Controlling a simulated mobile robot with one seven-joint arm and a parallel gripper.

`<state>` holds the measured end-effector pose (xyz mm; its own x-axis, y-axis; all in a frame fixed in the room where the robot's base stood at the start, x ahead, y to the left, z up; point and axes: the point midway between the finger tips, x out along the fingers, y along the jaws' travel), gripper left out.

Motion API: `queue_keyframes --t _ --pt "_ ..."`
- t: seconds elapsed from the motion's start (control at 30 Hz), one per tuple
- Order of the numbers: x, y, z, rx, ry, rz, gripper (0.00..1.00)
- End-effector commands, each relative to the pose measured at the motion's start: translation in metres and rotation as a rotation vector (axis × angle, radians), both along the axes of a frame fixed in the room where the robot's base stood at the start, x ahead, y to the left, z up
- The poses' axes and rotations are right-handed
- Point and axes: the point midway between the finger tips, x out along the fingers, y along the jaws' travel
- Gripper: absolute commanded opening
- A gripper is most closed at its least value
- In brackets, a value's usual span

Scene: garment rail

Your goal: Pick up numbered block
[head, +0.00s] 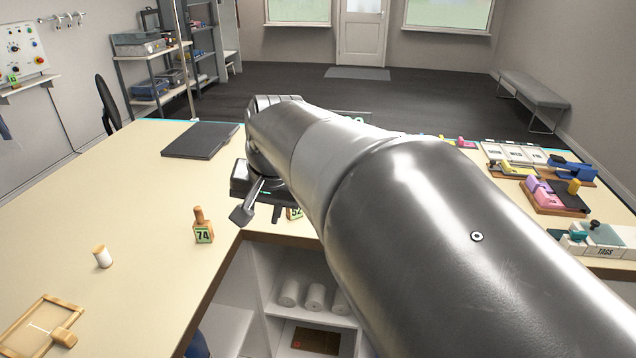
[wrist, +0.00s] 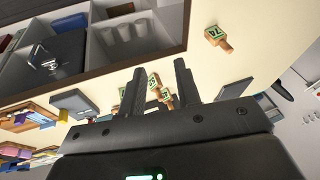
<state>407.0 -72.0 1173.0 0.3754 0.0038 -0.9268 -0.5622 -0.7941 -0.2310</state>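A wooden numbered block with a knob on top and a green label reading 74 (head: 203,232) stands upright on the table, left of my gripper (head: 259,212). It also shows in the wrist view (wrist: 216,37), beyond the fingers to the upper right. A second numbered block, its label seeming to read 52 (head: 295,214), is partly hidden behind my arm. In the wrist view my gripper (wrist: 158,68) is open, its fingers apart. Two numbered blocks, a farther one (wrist: 153,80) and a nearer one (wrist: 166,97), show in the gap between the fingers; neither is visibly gripped.
A white spool (head: 102,257) and a wooden frame (head: 38,328) lie on the left table. A dark flat pad (head: 200,140) is at the back. Shelves with white rolls (head: 314,296) sit below the table edge. Colored items (head: 555,195) crowd the right side. The left tabletop is mostly clear.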

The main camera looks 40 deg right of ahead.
Motion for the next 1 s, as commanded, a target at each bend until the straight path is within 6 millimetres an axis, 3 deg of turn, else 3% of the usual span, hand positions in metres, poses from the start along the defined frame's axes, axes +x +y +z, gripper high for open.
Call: queue_keyframes --t 0.2,0.5,0.73,1.0 --pt "0.058 -0.065 0.004 0.142 0.044 -0.306 0.3" --pt "0.118 -0.175 -0.014 0.338 0.092 -0.718 0.3" --pt "0.141 -0.274 -0.046 0.495 0.121 -1.031 0.3" --pt "0.139 -0.384 -0.095 0.67 0.148 -1.358 0.3"
